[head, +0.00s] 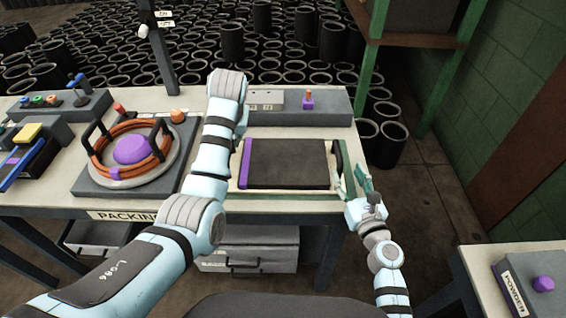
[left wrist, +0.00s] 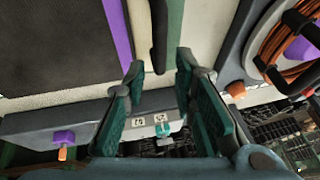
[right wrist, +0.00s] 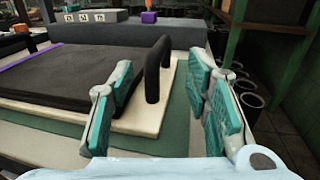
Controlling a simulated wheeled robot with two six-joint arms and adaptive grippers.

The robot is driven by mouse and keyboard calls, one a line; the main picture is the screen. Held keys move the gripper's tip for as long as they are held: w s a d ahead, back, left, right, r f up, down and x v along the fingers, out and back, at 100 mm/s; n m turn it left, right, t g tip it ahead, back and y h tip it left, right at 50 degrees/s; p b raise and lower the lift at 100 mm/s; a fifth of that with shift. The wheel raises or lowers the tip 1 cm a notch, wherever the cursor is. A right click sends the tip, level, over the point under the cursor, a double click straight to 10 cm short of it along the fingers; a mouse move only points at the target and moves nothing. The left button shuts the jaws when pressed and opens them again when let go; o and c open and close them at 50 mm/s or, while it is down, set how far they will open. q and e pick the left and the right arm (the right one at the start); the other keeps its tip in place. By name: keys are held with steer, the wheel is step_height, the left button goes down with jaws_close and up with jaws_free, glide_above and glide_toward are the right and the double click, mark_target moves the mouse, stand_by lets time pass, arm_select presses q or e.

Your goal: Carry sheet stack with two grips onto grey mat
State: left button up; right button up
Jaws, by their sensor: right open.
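The sheet stack (head: 287,163) is a dark slab with a purple strip on its left edge, lying on a cream board. Its right black grip (head: 338,158) stands upright at the board's right edge. In the right wrist view that grip (right wrist: 153,75) shows between the spread fingers of my open right gripper (right wrist: 162,70), not clasped. In the left wrist view my left gripper (left wrist: 160,72) is open, and the other black grip (left wrist: 159,35) lies between its fingers' lines, not clasped. My left arm hides that grip in the head view. I cannot tell which surface is the grey mat.
A dark grey slab (head: 92,183) at left bears a round plate with an orange coil (head: 165,143) and black handles. A grey block (head: 330,106) with a purple knob (head: 308,103) stands behind the stack. Switch boxes (head: 60,106) stand back left.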

arm_select(q)
steer(key=x, duration=0.7)
steer(key=shift+w+a+f, duration=0.1)
steer(key=shift+f, duration=0.25)
arm_select(e)
glide_toward(333, 143)
steer(key=x, duration=0.4)
steer(key=shift+a+r, duration=0.1)
steer(key=shift+r, duration=0.15)
arm_select(q)
steer(key=c, duration=0.5)
arm_select(e)
steer(key=c, duration=0.5)
arm_select(q)
jaws_close()
arm_select(e)
jaws_close()
arm_select(q)
steer(key=shift+r, duration=0.1)
arm_select(e)
steer(key=shift+r, duration=0.1)
